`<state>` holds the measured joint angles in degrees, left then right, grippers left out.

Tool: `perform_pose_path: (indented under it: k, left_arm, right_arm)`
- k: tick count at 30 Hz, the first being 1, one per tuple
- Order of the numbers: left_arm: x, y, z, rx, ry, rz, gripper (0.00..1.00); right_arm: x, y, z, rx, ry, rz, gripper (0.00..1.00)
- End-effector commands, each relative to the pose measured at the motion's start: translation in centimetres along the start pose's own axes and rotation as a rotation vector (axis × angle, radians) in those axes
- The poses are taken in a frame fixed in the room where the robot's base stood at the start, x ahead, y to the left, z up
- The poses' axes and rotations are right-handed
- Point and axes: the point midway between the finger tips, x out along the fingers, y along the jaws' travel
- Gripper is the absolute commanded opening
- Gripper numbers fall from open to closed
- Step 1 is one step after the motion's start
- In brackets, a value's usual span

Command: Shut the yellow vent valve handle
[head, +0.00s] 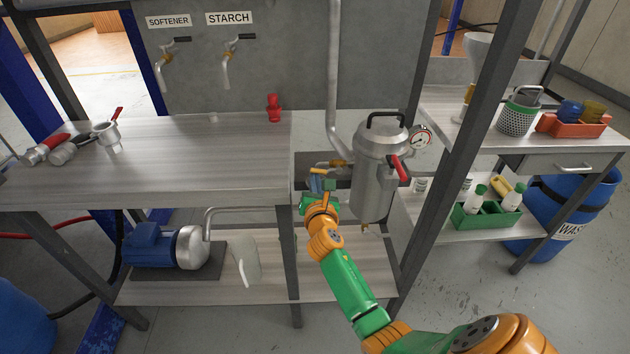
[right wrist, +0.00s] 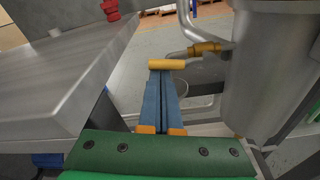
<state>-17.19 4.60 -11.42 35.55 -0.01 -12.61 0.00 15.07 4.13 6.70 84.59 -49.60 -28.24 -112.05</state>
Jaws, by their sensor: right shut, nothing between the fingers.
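The yellow vent valve handle (right wrist: 168,65) shows in the right wrist view as a short yellow bar crosswise at the fingertips. In the head view the handle (head: 319,171) is small, beside the steel vessel (head: 371,190). A brass valve body (right wrist: 205,49) sits on the pipe by the vessel; the link between it and the handle is not clear. My right gripper (head: 321,184) has its blue fingers (right wrist: 166,100) closed together with nothing between them. Their tips are at or just short of the handle; I cannot tell if they touch. My left gripper is not in view.
The worktop edge (right wrist: 100,80) is close on the left, the vessel close on the right. The vessel has a gauge (head: 420,136) and a red lever (head: 399,168). A grey post (head: 460,150) stands to the right. A red fitting (head: 274,107) stands on the worktop.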

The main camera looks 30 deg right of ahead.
Motion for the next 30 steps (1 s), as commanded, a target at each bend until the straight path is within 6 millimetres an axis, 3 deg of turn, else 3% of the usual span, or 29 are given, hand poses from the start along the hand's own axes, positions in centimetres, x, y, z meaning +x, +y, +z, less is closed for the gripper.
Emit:
perform_pose_path:
  k: [17,30]
  left_arm:
    - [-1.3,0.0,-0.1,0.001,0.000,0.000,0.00]
    - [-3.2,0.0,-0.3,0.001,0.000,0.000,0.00]
  right_arm:
    - [-0.2,0.3,1.3,0.166,-0.001,0.024,0.00]
    - [-0.5,0.1,3.7,0.556,-0.001,0.079,0.00]
